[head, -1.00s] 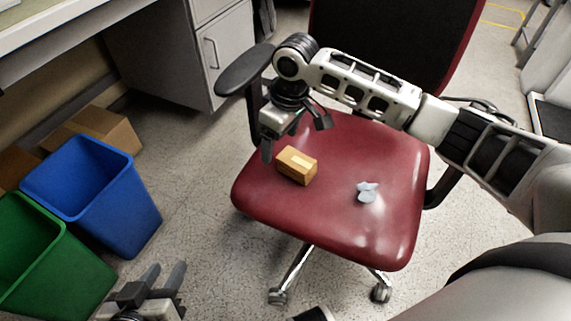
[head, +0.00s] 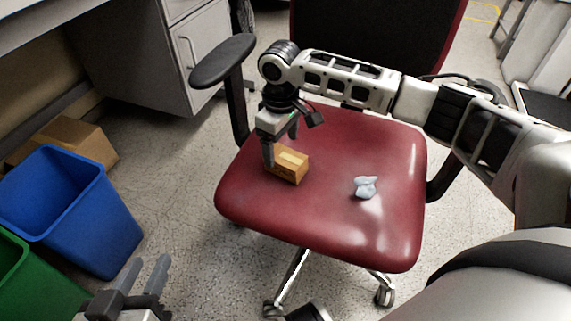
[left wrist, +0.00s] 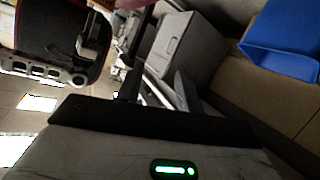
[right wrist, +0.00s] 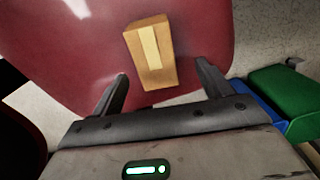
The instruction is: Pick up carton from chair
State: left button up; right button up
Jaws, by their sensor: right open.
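A small brown carton (head: 291,166) with a pale tape strip lies on the red chair seat (head: 330,225), left of the seat's middle. My right gripper (head: 280,150) points down at the carton's left and far side, and one finger overlaps it in the head view. In the right wrist view the carton (right wrist: 150,52) lies beyond and between the open fingers of the right gripper (right wrist: 160,85), with nothing held. My left gripper (head: 145,277) is low at the left of the head view, with its fingers apart and empty; it also shows in the left wrist view (left wrist: 155,85).
A crumpled pale blue item (head: 365,187) lies on the seat right of the carton. The black armrest (head: 222,60) rises at the seat's left. A blue bin (head: 75,215), a green bin (head: 30,280) and a cardboard box (head: 65,140) stand on the floor at left.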

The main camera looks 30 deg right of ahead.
aim_at(285, 155)
jog(key=shift+d+f, duration=0.15)
jog(key=shift+f, duration=0.35)
jog(key=f+b, duration=0.2)
jog(key=f, duration=0.2)
jog(key=shift+s+d+f+b, duration=0.1)
jog(key=shift+d+b, duration=0.25)
jog(key=shift+b, duration=0.05)
pick_arm(q)
jog(key=shift+w+d+r+n+t+h, duration=0.2)
jog(key=shift+d+r+n+t+h, duration=0.2)
jog(key=shift+d+r+h, duration=0.15)
pick_arm(e)
jog(key=c, duration=1)
pick_arm(q)
jog(key=shift+a, duration=0.1)
pick_arm(e)
jog(key=shift+c, duration=0.3)
jog(key=shift+r, duration=0.2)
